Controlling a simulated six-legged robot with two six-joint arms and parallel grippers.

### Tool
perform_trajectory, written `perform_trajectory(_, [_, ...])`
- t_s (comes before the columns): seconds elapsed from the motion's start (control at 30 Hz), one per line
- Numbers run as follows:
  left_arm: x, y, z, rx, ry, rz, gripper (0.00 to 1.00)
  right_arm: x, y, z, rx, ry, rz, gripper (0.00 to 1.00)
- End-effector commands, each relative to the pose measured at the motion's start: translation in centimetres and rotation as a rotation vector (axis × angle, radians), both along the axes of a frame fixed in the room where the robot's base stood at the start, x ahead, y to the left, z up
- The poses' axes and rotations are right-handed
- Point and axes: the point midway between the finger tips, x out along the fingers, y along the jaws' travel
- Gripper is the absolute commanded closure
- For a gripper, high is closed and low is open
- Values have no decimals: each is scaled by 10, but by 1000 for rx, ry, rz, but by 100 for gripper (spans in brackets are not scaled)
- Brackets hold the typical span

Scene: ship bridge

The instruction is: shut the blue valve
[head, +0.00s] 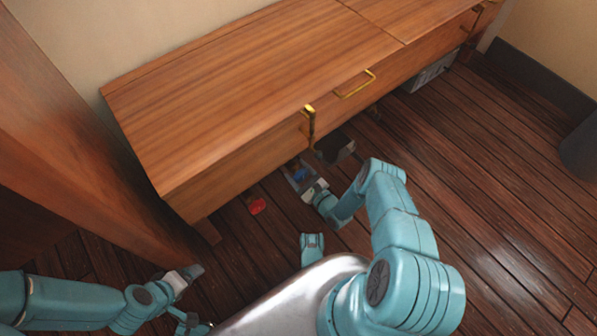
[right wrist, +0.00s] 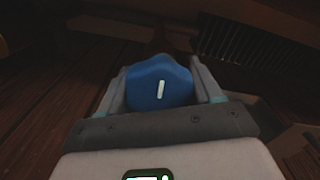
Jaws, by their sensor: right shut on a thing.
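The blue valve (head: 299,174) is low down under the front of the wooden cabinet in the head view, small and partly covered by my right gripper (head: 303,183). In the right wrist view the blue valve (right wrist: 159,84) is a rounded, lobed knob with a white line on its face, slightly tilted from upright. The fingers of my right gripper (right wrist: 162,92) stand on both sides of the knob, shut on it. My left gripper (head: 190,273) is at the lower left over the floor, away from the valve; its finger gap is too small to make out.
A red knob-like thing (head: 257,206) is low at the cabinet, left of the blue valve. The long wooden cabinet (head: 240,85) with brass handles (head: 355,84) overhangs this spot. A dark box-like thing (head: 336,149) is right of the valve. The plank floor (head: 470,190) at right is clear.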

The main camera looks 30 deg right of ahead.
Motion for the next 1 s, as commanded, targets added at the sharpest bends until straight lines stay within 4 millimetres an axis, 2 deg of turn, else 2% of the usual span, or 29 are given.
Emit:
perform_trajectory(0.3, [0, 0, 0, 0, 0, 0, 17, 1, -2, 0, 76, 7, -6, 66])
perform_trajectory(0.73, [0, 0, 0, 0, 0, 0, 17, 1, -2, 0, 86, 8, -6, 66])
perform_trajectory(0.77, [0, 0, 0, 0, 0, 0, 17, 1, -2, 0, 86, 8, -6, 32])
perform_trajectory(0.8, [0, 0, 0, 0, 0, 0, 17, 1, -2, 0, 86, 8, -5, 19])
perform_trajectory(1.0, [0, 0, 0, 0, 0, 0, 17, 0, -1, 0, 86, 8, -3, 17])
